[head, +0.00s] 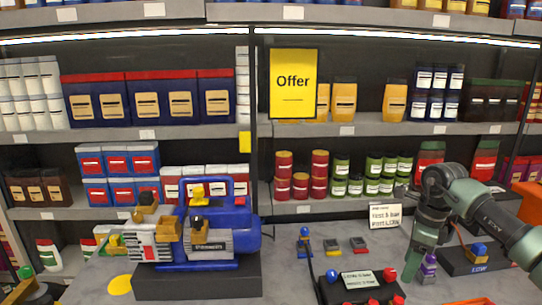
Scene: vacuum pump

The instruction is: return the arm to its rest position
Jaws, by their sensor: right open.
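My right arm comes in from the right, and its dark, greenish gripper (420,268) points down over the grey worktop (300,290). The gripper is open. A small purple and grey part (429,268) stands close beside its fingertips; I cannot tell whether they touch. The blue vacuum pump (248,238), with brown, silver and yellow parts on it, sits on a black block (197,284) left of centre, well away from the gripper. I see no left gripper.
A black fixture (342,291) with red knobs and a label lies left of the gripper. Several small blue, yellow and red parts (332,245) stand behind it. A black block with a blue part (479,249) lies to the right. Stocked shelves (350,130) rise behind.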

